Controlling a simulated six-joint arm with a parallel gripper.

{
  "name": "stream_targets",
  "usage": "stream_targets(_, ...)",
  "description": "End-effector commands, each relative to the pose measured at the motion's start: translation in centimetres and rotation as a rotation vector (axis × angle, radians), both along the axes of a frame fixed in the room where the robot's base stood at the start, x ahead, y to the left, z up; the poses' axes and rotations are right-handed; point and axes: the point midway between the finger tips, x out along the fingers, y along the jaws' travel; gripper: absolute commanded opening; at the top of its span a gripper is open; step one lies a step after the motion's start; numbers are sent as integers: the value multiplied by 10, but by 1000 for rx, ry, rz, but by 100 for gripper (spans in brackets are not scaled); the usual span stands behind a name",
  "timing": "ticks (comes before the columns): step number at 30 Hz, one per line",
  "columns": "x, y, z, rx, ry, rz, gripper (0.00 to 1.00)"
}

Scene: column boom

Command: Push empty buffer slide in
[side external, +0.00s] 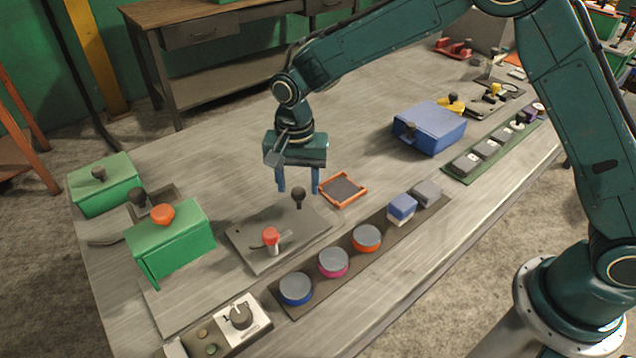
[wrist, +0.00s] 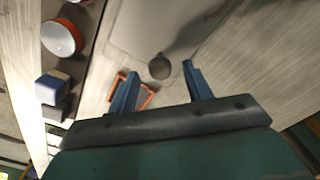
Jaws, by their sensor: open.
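No part in view is labelled as the buffer slide, so I cannot tell which one it is. My gripper (side external: 298,190) is open, pointing down over a flat grey plate (side external: 250,238) on the table. A dark round knob (side external: 298,199) stands at the plate's far right end, just below and between my fingertips. The knob also shows in the wrist view (wrist: 160,67) between the two blue fingers, with no visible grip on it. A red-topped knob (side external: 271,238) stands near the plate's front middle.
A small orange-rimmed tray (side external: 343,190) lies right of my gripper. Green boxes (side external: 170,240) with knobs stand at left. A dark strip (side external: 390,225) holds several round and square parts in front. A blue box (side external: 430,128) stands farther right. Bare table (side external: 230,165) lies behind my gripper.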

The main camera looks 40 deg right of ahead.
Motion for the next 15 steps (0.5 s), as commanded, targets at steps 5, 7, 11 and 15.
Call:
stream_targets(5,0,0,-11,0,0,0,50)
stream_targets(7,0,0,-12,0,0,0,50)
stream_targets(11,0,0,-13,1,-1,0,50)
stream_targets(15,0,0,-12,1,-1,0,48)
